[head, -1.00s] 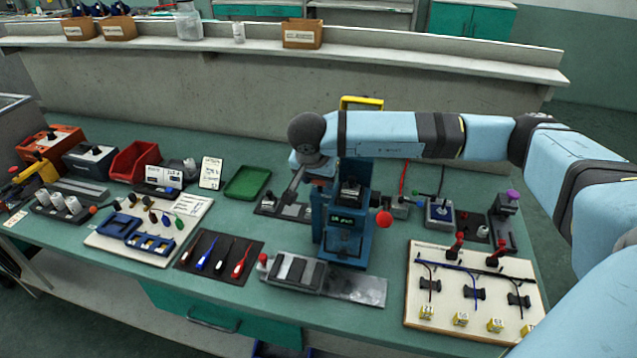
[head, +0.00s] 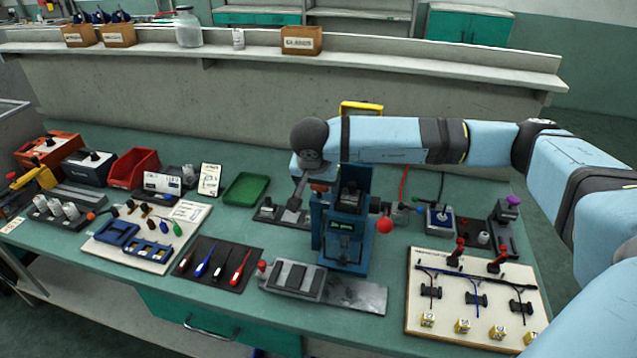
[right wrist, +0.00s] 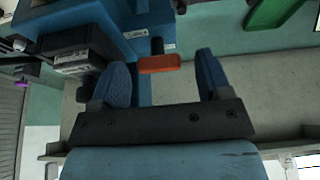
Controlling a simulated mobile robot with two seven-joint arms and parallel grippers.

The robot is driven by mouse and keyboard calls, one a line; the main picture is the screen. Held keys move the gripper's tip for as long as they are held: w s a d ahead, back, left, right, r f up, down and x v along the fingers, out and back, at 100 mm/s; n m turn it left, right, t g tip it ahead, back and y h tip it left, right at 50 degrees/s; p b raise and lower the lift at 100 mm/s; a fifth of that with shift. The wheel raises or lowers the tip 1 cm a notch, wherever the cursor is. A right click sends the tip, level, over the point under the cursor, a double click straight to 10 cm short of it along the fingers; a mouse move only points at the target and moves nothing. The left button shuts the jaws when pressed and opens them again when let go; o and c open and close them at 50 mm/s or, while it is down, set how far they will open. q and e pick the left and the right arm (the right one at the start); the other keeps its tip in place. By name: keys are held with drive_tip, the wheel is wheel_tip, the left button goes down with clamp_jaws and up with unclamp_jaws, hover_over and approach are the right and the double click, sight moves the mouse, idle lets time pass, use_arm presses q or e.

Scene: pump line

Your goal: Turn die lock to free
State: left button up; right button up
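A blue press (head: 345,225) with a small display and a red ball knob (head: 384,225) stands on the green bench. An orange-red handle (right wrist: 160,63), likely the die lock, sticks out from the press's blue side in the right wrist view. It shows small in the head view (head: 319,187), at the press's upper left. My right gripper (right wrist: 160,76) is open. Its two blue fingers stand either side of the handle with gaps, not gripping it. In the head view my right gripper (head: 298,193) is at the press's left side. My left gripper is not in view.
A clamp plate (head: 295,280) lies before the press. A board with cables (head: 475,325) lies to the right. A mat with screwdrivers (head: 197,277) and a green tray (head: 246,188) are to the left. A raised shelf (head: 380,59) runs behind.

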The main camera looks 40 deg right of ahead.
idle(0.4)
drive_tip(key=shift+r+m+p, duration=0.1)
drive_tip(key=shift+m+p, duration=0.2)
drive_tip(key=shift+p, duration=0.15)
drive_tip(key=m+g+p, duration=0.1)
drive_tip(key=m+p, duration=0.1)
drive_tip(key=m, duration=0.1)
drive_tip(key=m+g+p, duration=0.1)
drive_tip(key=m+p, duration=0.2)
drive_tip(key=m+g+h+p, duration=0.1)
drive_tip(key=m+p, duration=0.2)
drive_tip(key=shift+w+a+r+m+g, duration=0.1)
drive_tip(key=shift+w+r+m+g, duration=0.05)
drive_tip(key=shift+w+m+g, duration=0.2)
drive_tip(key=shift+a+r+b, duration=0.1)
drive_tip(key=shift+b, duration=0.25)
drive_tip(key=v, duration=1.3)
drive_tip(key=a+y, duration=0.9)
drive_tip(key=a, duration=0.3)
drive_tip(key=w+a+r+m+t+y+p, duration=0.1)
drive_tip(key=w+a+r+m+t+y, duration=0.1)
drive_tip(key=a+r+y, duration=0.5)
drive_tip(key=shift+w+a+r+m+y+p, duration=0.2)
drive_tip(key=shift+w+a+m+y+p, duration=0.25)
drive_tip(key=shift+a, duration=0.2)
